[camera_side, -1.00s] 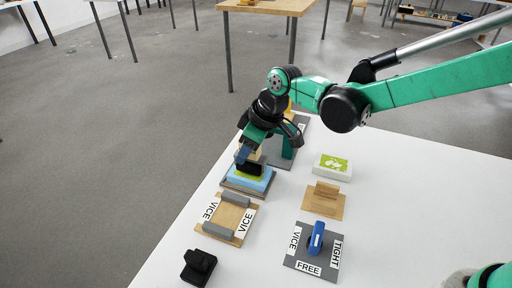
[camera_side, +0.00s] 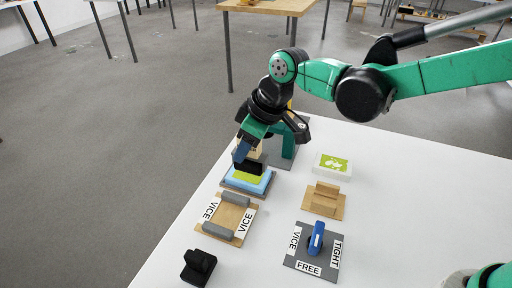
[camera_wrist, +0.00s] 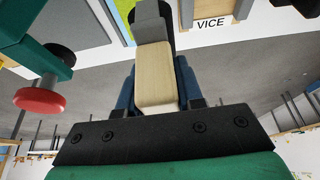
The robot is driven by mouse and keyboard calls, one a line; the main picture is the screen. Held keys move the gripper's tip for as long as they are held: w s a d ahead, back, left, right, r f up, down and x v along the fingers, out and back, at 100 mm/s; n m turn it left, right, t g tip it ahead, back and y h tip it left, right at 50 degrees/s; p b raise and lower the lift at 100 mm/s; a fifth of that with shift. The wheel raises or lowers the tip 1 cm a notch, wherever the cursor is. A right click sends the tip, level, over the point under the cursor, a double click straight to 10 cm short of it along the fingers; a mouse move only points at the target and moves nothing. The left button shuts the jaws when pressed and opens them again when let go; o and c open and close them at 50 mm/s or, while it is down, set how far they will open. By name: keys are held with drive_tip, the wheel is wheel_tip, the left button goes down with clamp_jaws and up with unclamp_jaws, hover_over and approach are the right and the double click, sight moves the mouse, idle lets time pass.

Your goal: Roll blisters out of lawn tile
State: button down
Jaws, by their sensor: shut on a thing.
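The lawn tile (camera_side: 244,177) is a bright green square on a light blue block (camera_side: 262,187), at the far left of the white table. A corner of green also shows at the top of the wrist view (camera_wrist: 124,8). My gripper (camera_side: 242,152) is over the tile, its blue fingers shut on the pale wooden handle (camera_wrist: 155,78) of a roller. The roller has a grey bracket (camera_wrist: 148,24) and a black end (camera_side: 248,167), which is low at the tile's far part. I cannot tell whether it touches the tile.
A teal arch (camera_side: 288,146) stands close behind the gripper; its red knob (camera_wrist: 40,101) shows in the wrist view. Nearer are a wooden vice board (camera_side: 230,217), a black block (camera_side: 198,266) and a grey board with a blue lever (camera_side: 316,238).

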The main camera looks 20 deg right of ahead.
drive_tip(key=shift+r, duration=2.3)
